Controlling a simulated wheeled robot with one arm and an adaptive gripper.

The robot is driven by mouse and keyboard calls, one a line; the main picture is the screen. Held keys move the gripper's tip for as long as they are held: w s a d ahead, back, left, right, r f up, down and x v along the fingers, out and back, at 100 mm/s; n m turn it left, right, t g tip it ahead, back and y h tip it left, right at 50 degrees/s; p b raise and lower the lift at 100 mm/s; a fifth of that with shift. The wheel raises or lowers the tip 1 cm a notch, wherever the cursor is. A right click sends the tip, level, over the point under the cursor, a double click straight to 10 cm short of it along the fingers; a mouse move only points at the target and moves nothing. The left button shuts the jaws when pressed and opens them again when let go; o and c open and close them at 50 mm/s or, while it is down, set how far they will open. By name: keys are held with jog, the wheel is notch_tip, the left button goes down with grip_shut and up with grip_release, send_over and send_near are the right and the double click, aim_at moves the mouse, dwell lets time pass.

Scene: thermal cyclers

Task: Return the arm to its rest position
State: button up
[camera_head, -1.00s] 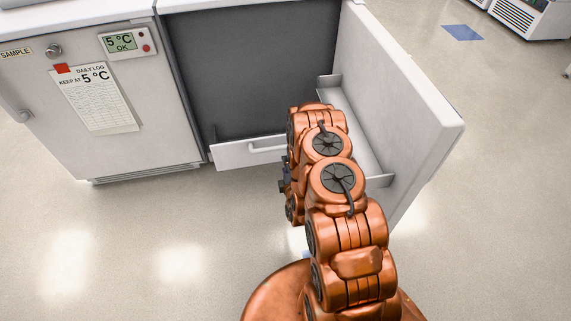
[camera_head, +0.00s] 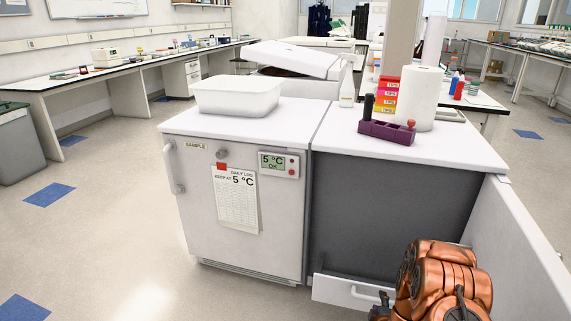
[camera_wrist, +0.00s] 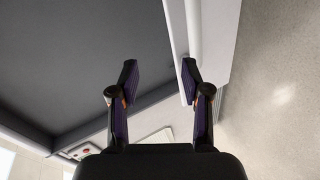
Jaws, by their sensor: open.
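My gripper (camera_wrist: 158,80) is open in the wrist view, with its two dark fingers apart and nothing between them. Past the fingertips are a dark grey panel (camera_wrist: 80,50) and a long white edge (camera_wrist: 205,50), with floor to the right. In the head view my copper-coloured arm shows only in part at the bottom right, in front of the open cabinet (camera_head: 390,205) and beside its opened white door (camera_head: 520,240).
A white fridge (camera_head: 200,230) with a 5 °C display stands left of the cabinet. On top are a white tub (camera_head: 238,96), a purple rack (camera_head: 385,132) and a paper roll (camera_head: 409,95). A white drawer front (camera_head: 345,292) is low in the cabinet.

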jog(key=s+a+r+m+g+y+p, duration=0.1)
jog(key=s+a+r+m+g+p, duration=0.2)
jog(key=r, duration=0.7)
jog(key=s+a+r+m+g+y+p, duration=0.1)
jog(key=s+a+r+g+p, duration=0.3)
jog(key=r, duration=0.6)
jog(key=s+a+r+m+p, duration=0.15)
jog(key=r+p, duration=0.25)
jog(key=r, duration=0.6)
jog(key=s+a+r+m+g+p, duration=0.1)
jog(key=s+r+p, duration=0.3)
jog(key=s+r, duration=0.5)
jog(key=s+a+r+m+g+p, duration=0.2)
jog(key=s+r+m+g+p, duration=0.1)
jog(key=s+r, duration=0.7)
jog(key=s+a+r+m+g+p, duration=0.2)
jog(key=s+r, duration=0.7)
jog(key=s, duration=0.6)
jog(key=m+g+p, duration=0.1)
jog(key=g+p, duration=0.1)
jog(key=shift+a+r+y+p, duration=0.25)
jog(key=shift+r+y+p, duration=0.05)
jog(key=shift+y, duration=0.1)
jog(key=shift+s+m, duration=0.1)
jog(key=shift+m, duration=0.15)
